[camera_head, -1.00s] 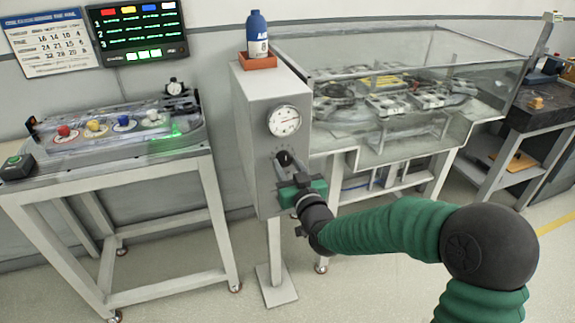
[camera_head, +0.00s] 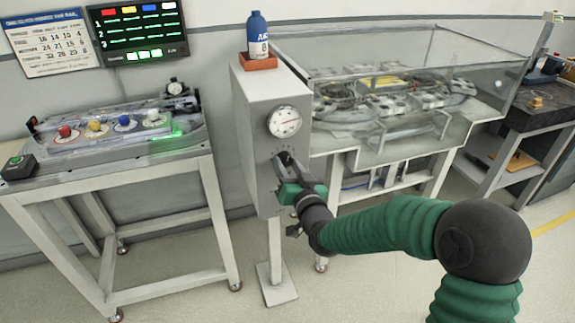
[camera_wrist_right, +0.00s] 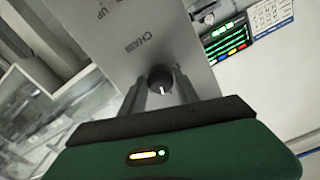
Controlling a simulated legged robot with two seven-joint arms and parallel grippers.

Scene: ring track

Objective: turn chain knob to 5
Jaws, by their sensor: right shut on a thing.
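The chain knob (camera_wrist_right: 160,79) is a small black round knob with a white pointer line, on the grey panel of a box (camera_head: 255,125). The word CHAIN is printed on the panel by it in the right wrist view. My right gripper (camera_wrist_right: 159,88) has one finger on each side of the knob and is shut on it. In the head view my right gripper (camera_head: 284,162) covers the knob and part of its scale. The scale numbers are too small to read. My left gripper is in neither view.
A round dial gauge (camera_head: 284,122) sits above the knob. A blue bottle (camera_head: 257,35) stands in an orange tray (camera_head: 258,62) on the box. A glass-walled track table (camera_head: 420,135) is close on the right, a bench (camera_head: 105,170) with coloured knobs on the left.

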